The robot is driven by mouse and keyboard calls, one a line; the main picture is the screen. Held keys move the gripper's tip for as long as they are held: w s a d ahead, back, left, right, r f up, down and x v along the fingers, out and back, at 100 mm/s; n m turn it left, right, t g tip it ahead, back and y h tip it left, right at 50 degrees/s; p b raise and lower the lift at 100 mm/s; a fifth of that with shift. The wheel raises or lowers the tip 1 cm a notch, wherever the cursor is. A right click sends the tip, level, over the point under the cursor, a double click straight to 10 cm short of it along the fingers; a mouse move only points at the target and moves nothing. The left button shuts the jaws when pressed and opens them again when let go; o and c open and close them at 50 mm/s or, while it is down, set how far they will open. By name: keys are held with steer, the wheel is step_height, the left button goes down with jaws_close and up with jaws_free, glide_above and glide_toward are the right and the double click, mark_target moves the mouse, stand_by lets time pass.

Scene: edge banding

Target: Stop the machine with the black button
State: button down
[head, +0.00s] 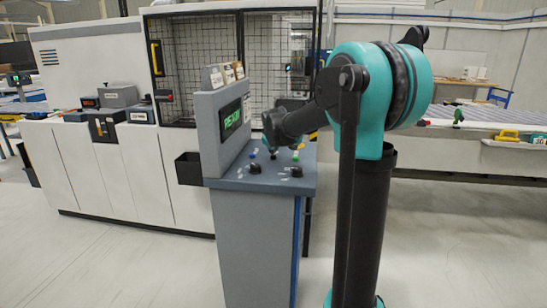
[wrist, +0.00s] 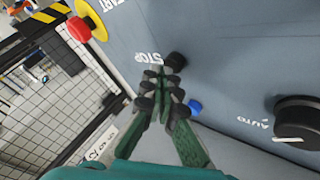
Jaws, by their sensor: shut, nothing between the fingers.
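The black button (wrist: 175,61) sits beside the STOP label (wrist: 148,58) on the grey-blue panel in the wrist view. My gripper (wrist: 163,78) is shut and empty, its fingertips pointing at the panel right by the black button. I cannot tell whether they touch it. In the head view my arm reaches over the sloped top of the control console (head: 225,182), and the fingertips and black button are hard to make out there. The console screen (head: 231,119) shows green text that looks like READY.
A blue button (wrist: 195,106) and a black AUTO knob (wrist: 300,119) are close by. A red mushroom button (wrist: 79,29) on a yellow base stands near the START label. A mesh guard (head: 200,62) of the machine is behind the console. Open floor lies in front.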

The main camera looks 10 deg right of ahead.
mark_target(274, 156)
steer(key=shift+r, duration=0.55)
steer(key=shift+r, duration=2.5)
